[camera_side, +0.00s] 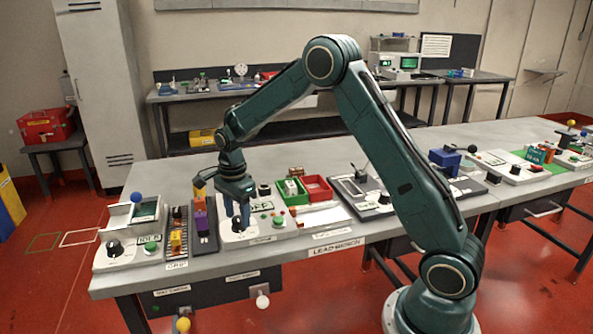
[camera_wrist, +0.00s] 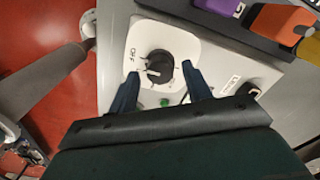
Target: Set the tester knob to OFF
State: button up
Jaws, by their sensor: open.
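A white panel (camera_wrist: 185,30) with a round black knob (camera_wrist: 160,66) lies under my gripper in the wrist view. "OFF" is printed on the panel to the left of the knob. A pale pointer mark on the knob faces left, seemingly a little below the OFF print; its exact setting is hard to read. My gripper (camera_wrist: 160,71) is open, with one finger on each side of the knob; I cannot tell whether they touch it. In the side view my gripper (camera_side: 238,222) points down over the white unit (camera_side: 262,232), covering part of the knob.
A dark holder with purple (camera_side: 201,222) and orange blocks stands just left of the unit. Further left is another white unit with a display (camera_side: 145,210) and black knob (camera_side: 114,248). Green (camera_side: 291,192) and red (camera_side: 317,188) bins stand behind right. The bench's front edge is close.

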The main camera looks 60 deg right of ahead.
aim_at(238, 219)
jog(key=shift+r, duration=1.25)
jog(key=shift+r, duration=0.1)
jog(key=shift+s+r, duration=0.1)
jog(key=shift+r, duration=0.1)
jog(key=s+a+r+n+t, duration=0.1)
jog(key=s+a+r+n, duration=0.1)
jog(key=s+r+n, duration=0.4)
jog(key=s+a+r+n+t, duration=0.2)
jog(key=s+a+r+n, duration=0.15)
jog(key=s+r, duration=0.4)
jog(key=s+a+r+n+t, duration=0.2)
jog(key=s+n, duration=0.9)
jog(key=s, duration=0.6)
jog(key=shift+a+t, duration=0.2)
jog(key=shift+t, duration=0.1)
